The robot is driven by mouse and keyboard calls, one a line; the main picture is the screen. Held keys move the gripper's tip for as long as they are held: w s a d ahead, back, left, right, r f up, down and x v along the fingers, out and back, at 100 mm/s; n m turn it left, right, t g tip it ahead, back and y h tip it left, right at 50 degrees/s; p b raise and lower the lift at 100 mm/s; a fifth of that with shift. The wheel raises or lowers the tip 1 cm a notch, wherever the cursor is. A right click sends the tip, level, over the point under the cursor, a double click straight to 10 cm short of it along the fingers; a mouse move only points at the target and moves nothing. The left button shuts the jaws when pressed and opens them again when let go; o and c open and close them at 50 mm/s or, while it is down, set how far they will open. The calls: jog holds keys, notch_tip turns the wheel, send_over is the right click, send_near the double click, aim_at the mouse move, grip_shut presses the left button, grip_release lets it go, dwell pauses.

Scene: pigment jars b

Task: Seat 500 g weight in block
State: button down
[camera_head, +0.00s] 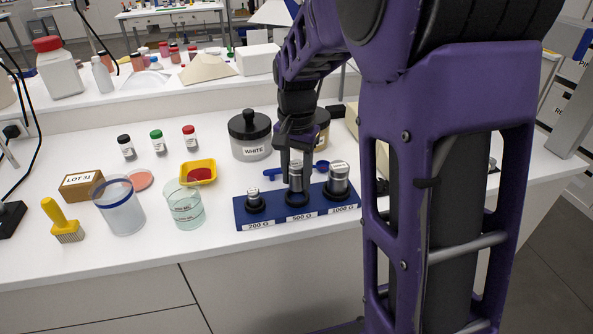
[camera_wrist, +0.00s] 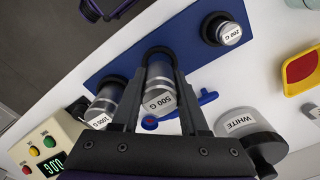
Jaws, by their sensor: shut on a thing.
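The 500 g weight (camera_head: 296,180) is a silver cylinder, upright over the middle seat of the blue block (camera_head: 270,219), above the "500 G" label. My gripper (camera_head: 296,158) is shut on its upper part from above. In the wrist view, the weight (camera_wrist: 160,90) sits between the two fingers (camera_wrist: 160,78), its marked top facing the camera. The 200 g weight (camera_head: 254,197) stands in the left seat and the 1000 g weight (camera_head: 338,178) in the right seat.
A blue spoon-like tool (camera_wrist: 180,110) lies close behind the block. The WHITE jar (camera_head: 250,140) stands behind that. A beaker (camera_head: 185,208) and yellow tray (camera_head: 199,172) are left of the block. A scale with a display (camera_wrist: 48,150) shows in the wrist view.

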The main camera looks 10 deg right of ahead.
aim_at(297, 186)
jog(key=shift+f, duration=0.6)
dwell(1.6)
jog(key=shift+f+b, duration=0.35)
jog(key=shift+f, duration=0.55)
jog(key=shift+c, duration=1.7)
grip_release()
jog(key=shift+r, duration=0.1)
notch_tip(297, 186, up, 17)
jog(key=p, duration=0.3)
jog(key=shift+r, duration=0.2)
